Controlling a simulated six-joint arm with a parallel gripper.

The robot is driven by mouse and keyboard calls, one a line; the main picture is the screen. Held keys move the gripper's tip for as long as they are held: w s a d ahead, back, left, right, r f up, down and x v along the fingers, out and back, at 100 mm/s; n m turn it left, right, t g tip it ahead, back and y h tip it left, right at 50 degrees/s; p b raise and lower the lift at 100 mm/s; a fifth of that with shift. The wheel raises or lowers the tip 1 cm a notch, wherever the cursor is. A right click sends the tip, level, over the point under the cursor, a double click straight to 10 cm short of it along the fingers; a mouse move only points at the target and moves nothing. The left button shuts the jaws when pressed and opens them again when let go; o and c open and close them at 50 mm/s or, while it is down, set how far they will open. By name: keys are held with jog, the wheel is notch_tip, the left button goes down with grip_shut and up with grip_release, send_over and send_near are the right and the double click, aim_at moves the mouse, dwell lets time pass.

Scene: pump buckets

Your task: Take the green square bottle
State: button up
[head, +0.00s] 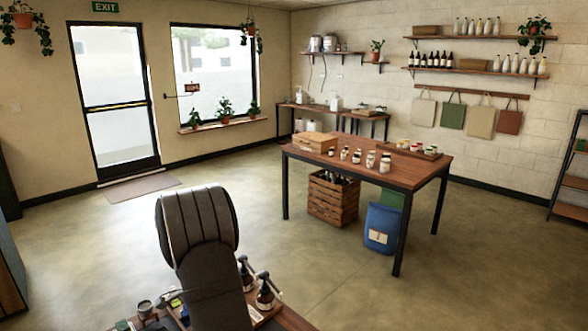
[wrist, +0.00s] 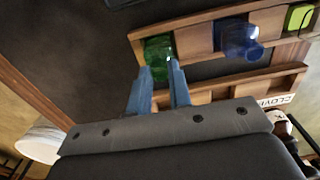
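A green see-through bottle (wrist: 158,50) stands at the end of a wooden rack (wrist: 205,38) in the wrist view. My gripper (wrist: 159,68) has its two blue-grey fingers apart, with the tips at the bottle's near end, one towards each side. Whether the fingers touch the bottle is unclear. A blue bottle (wrist: 238,38) is in the same rack, to the right. In the head view my dark arm hides the gripper and most of the rack area, and I cannot make out the green bottle for certain.
A yellow-green item (wrist: 299,17) is at the rack's right end. A white rounded thing (wrist: 40,142) shows at lower left. In the head view, brown pump bottles (head: 265,292) stand right beside my arm. A larger wooden table (head: 400,175) stands farther off.

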grip_shut()
jog(key=shift+r, duration=3)
